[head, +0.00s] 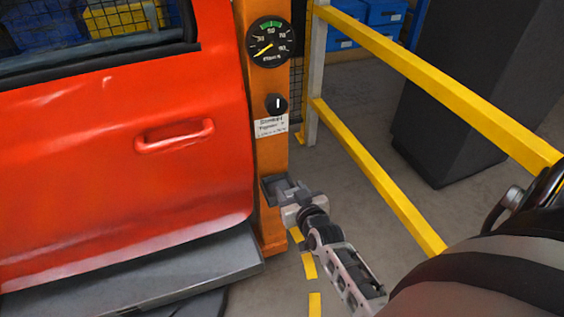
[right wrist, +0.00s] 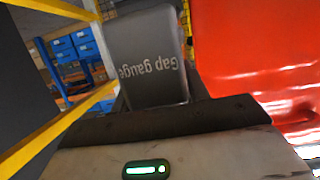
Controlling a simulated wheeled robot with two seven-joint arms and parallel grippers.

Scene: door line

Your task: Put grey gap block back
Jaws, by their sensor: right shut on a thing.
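The grey gap block (right wrist: 152,62), lettered "Gap gauge", stands upright in front of my right gripper in the right wrist view. My right gripper (head: 290,197) is shut on it, low at the front of the orange post (head: 270,165). In the head view a small dark grey holder (head: 269,187) sits on the post there. The grey block and the gripper tips overlap it, so I cannot tell whether the block is seated in it or just above it. My left gripper is not in view.
The red door (head: 90,150) with its handle (head: 175,136) is close on the left, above a grey sill (head: 130,270). A dial (head: 269,42) and black knob (head: 276,104) are on the post. Yellow rails (head: 385,185) and a dark cabinet (head: 450,110) stand to the right.

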